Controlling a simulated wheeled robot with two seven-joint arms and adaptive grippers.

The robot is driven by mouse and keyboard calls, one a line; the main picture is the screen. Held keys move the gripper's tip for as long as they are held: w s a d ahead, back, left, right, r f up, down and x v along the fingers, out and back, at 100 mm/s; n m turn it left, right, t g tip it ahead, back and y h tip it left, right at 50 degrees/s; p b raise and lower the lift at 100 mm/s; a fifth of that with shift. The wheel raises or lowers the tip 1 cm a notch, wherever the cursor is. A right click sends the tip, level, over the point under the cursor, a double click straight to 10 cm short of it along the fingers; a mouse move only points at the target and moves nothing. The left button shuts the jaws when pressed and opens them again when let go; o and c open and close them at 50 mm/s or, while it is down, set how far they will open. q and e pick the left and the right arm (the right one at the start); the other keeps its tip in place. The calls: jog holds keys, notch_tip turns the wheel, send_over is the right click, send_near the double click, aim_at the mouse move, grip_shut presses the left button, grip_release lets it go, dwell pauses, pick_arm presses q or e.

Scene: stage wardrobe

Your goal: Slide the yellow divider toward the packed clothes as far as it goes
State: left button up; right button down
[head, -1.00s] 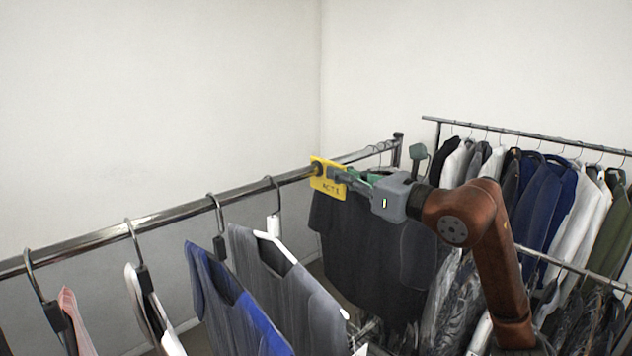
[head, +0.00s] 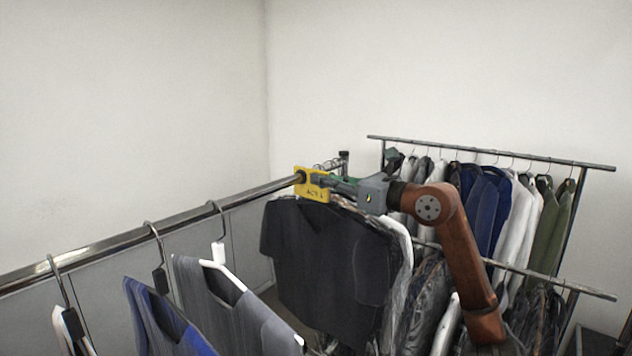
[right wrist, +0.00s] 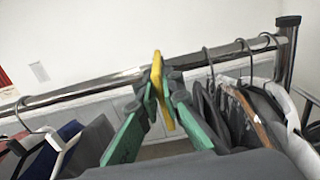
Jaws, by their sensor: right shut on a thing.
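The yellow divider (head: 312,188), a tag with black lettering, sits on the metal rail (head: 140,233) near its far end. My right gripper (head: 326,183) is shut on it from the right; the right wrist view shows the divider (right wrist: 158,78) upright between the green fingers (right wrist: 160,96). The packed clothes, led by a dark shirt (head: 325,250), hang close together beyond the divider. In the right wrist view a small gap shows on the rail between the divider and the nearest packed hanger (right wrist: 208,62). My left gripper is not in view.
Spaced garments, including a blue one (head: 165,325) and a grey one (head: 225,300), hang on the near side of the divider. A second rack (head: 490,152) with jackets stands behind on the right. The rail ends at a dark post cap (right wrist: 288,21).

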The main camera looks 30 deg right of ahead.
jog(key=c, duration=2.1)
grip_release()
jog(key=shift+w+d, duration=0.1)
jog(key=shift+d, duration=0.25)
jog(key=shift+a, duration=0.2)
jog(key=v, duration=1.2)
